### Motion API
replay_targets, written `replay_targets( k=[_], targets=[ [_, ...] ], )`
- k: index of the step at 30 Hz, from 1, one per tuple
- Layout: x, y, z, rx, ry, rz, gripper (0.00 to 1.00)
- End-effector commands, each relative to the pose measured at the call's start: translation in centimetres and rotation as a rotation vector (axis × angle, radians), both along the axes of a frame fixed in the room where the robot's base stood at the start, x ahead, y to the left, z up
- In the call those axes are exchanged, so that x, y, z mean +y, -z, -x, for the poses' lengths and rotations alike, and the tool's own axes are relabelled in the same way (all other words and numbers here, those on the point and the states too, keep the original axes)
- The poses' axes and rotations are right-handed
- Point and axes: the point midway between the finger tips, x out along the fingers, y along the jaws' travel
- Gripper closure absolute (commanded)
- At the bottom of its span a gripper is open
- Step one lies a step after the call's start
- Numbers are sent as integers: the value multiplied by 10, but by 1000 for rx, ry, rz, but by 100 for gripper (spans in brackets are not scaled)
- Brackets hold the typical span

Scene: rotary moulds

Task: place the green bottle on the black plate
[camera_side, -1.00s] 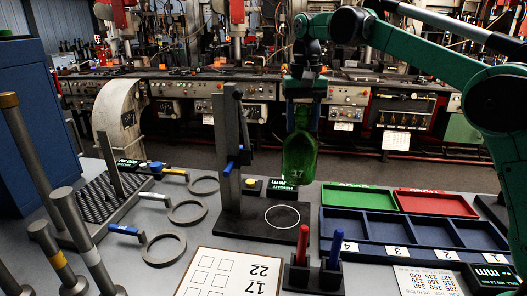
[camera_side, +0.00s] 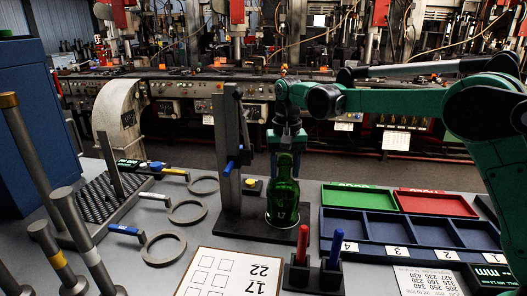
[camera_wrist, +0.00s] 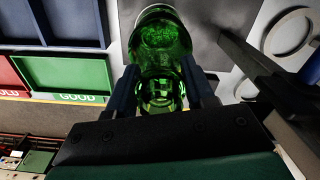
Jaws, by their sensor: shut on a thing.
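The green bottle (camera_side: 283,203) is upright, with its base over the white ring on the black plate (camera_side: 238,226) of the upright stand. I cannot tell whether the base touches the plate or is just above it. My gripper (camera_side: 287,143) is shut on the bottle's neck from above. In the wrist view the bottle (camera_wrist: 161,48) lies between the two dark fingers of my gripper (camera_wrist: 162,92), with the grey plate (camera_wrist: 205,35) behind it. The far side of the ring is hidden by the bottle.
The stand's grey column (camera_side: 226,150) with a blue handle rises close left of the bottle. A red and a blue pen (camera_side: 302,243) stand in a black holder in front. Blue bins (camera_side: 410,235) and green (camera_side: 358,197) and red (camera_side: 435,203) trays lie right.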

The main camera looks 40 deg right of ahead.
Motion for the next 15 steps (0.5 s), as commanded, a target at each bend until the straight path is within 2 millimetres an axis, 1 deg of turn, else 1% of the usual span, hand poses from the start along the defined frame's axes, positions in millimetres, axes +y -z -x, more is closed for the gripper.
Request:
replay_targets(
  k=[8,9,11,12,15],
  targets=[
    [0,2,0,0,0,0,100],
    [0,3,0,0,0,0,50],
    [0,2,0,0,0,0,33],
    [0,2,0,0,0,0,21],
    [0,2,0,0,0,0,21]
  ],
)
